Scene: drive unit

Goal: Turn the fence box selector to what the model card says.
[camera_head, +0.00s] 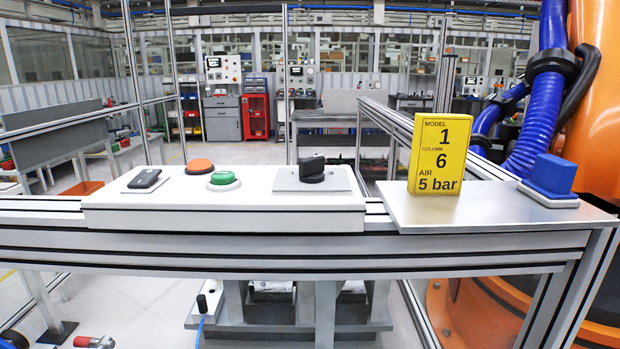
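The fence box (225,217) is a long light-coloured box on top of the fence rail. Its selector (312,168) is a black knob on a grey plate at the box's right end. I cannot read any position marks around the knob, so its setting is unclear. The yellow model card (440,157) stands upright on a grey shelf (500,212) to the right of the box. It reads MODEL 1, COLUMN 6, AIR 5 bar. Neither of my grippers shows in the head view.
The box also carries an orange button (199,166), a green button (223,180) and a black device (145,179). A blue block (551,176) sits on the shelf's right. Blue hoses (537,120) and an orange robot arm (596,100) stand behind. Space above the box is clear.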

